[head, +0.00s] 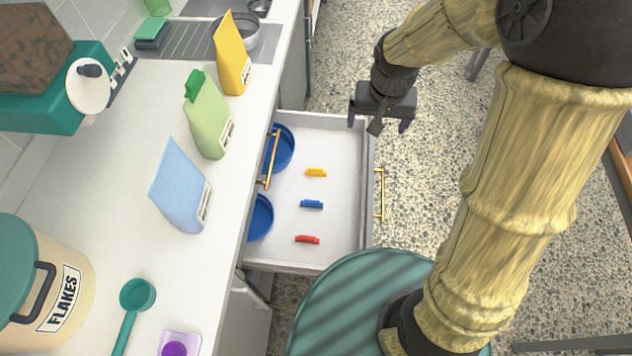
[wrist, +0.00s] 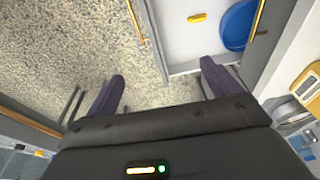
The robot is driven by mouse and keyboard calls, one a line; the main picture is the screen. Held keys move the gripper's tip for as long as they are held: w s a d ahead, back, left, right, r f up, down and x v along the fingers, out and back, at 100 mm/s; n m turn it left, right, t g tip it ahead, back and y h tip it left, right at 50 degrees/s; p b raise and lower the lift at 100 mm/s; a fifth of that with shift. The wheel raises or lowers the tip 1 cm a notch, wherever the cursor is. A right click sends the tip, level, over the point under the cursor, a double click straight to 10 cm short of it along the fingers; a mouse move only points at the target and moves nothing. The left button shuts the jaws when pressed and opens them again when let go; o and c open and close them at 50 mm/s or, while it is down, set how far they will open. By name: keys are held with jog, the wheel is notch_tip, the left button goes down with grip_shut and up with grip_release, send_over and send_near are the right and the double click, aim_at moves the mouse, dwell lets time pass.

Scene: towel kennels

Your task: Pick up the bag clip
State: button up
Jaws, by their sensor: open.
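Three small clips lie apart in the open drawer (head: 338,140) in the head view: a yellow clip (head: 316,172), a blue clip (head: 312,204) and a red clip (head: 307,239). In the wrist view the yellow clip (wrist: 197,17) shows near the top edge; the blue and red ones are out of that view. A green piece that looks like a clip (head: 194,84) is at the top of the green bag (head: 209,122). My gripper (head: 378,124) is open and empty, beyond the drawer's front at its upper right. Its dark fingers (wrist: 162,72) are spread over the floor.
Blue round containers (head: 261,217) stand at the drawer's counter side, partly hidden by the counter. The drawer front has a gold handle (head: 380,194). A yellow bag (head: 231,55), a blue bag (head: 180,188) and a flakes canister (head: 62,285) stand on the counter. Open floor lies right of the drawer.

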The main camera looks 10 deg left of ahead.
jog(key=b, duration=1.4)
send_over(316, 169)
jog(key=s+d, duration=0.2)
jog(key=s, duration=0.1)
notch_tip(316, 169, down, 18)
jog(key=shift+a+f+b, duration=0.25)
jog(key=shift+a+b, duration=0.15)
jog(key=shift+a, duration=0.15)
jog(key=f+b, duration=0.1)
jog(key=f, duration=0.3)
jog(key=w+f, duration=0.1)
jog(key=f, duration=0.3)
jog(key=f+b, duration=0.1)
jog(key=f, duration=0.3)
jog(key=shift+w+b, duration=0.3)
jog(key=shift+w, duration=0.1)
jog(key=shift+f, duration=0.1)
jog(key=f, duration=0.1)
jog(key=w+f+b, duration=0.1)
jog(key=f, duration=0.1)
jog(key=a+f, duration=0.1)
jog(key=f, duration=0.1)
jog(key=shift+w, duration=0.15)
jog(key=shift+c, duration=0.2)
